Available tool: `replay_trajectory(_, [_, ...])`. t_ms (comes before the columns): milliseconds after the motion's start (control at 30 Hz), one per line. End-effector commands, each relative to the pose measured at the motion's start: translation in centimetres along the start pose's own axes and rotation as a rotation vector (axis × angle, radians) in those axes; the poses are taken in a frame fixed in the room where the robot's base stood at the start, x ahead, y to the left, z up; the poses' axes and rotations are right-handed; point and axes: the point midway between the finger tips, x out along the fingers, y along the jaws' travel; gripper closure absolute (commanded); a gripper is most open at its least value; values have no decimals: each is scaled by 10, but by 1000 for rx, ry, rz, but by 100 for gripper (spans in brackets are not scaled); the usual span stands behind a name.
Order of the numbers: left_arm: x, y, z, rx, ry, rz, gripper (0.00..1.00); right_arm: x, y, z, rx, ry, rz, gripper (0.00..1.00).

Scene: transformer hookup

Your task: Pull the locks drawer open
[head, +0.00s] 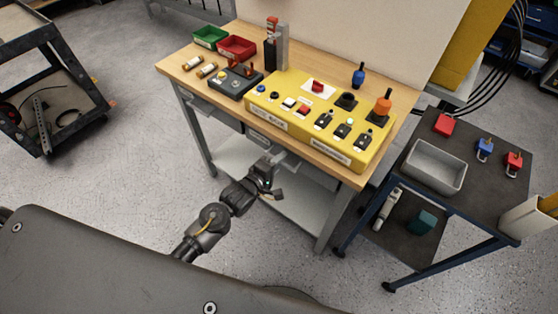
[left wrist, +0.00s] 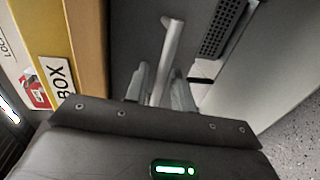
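My left gripper (head: 270,186) is in front of the bench, below the tabletop's front edge. In the left wrist view, a pale grey handle-like bar (left wrist: 172,40) reaches between the fingers of my left gripper (left wrist: 158,88). The fingers lie close on both sides of it; whether they grip it is unclear. My right gripper is not in view.
A yellow panel (head: 300,132) with switches and plugs lies on the bench top. Green (head: 209,37) and red (head: 237,47) bins stand at its back left. A dark cart (head: 472,190) with a grey tray (head: 435,166) stands at the right.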

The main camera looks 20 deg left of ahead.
Motion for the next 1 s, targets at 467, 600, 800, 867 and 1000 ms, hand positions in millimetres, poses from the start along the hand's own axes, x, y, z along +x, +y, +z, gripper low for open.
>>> replay_trajectory(467, [2, 0, 0, 0, 0, 0, 99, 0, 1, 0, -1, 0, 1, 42])
replay_trajectory(600, [1, 0, 0, 0, 0, 0, 100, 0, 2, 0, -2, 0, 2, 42])
replay_trajectory(800, [1, 0, 0, 0, 0, 0, 100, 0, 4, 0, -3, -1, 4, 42])
replay_trajectory(867, [0, 0, 1, 0, -2, 0, 100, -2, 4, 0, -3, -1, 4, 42])
replay_trajectory(1000, [-6, 0, 9, 3, -19, -3, 100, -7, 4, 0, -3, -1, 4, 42])
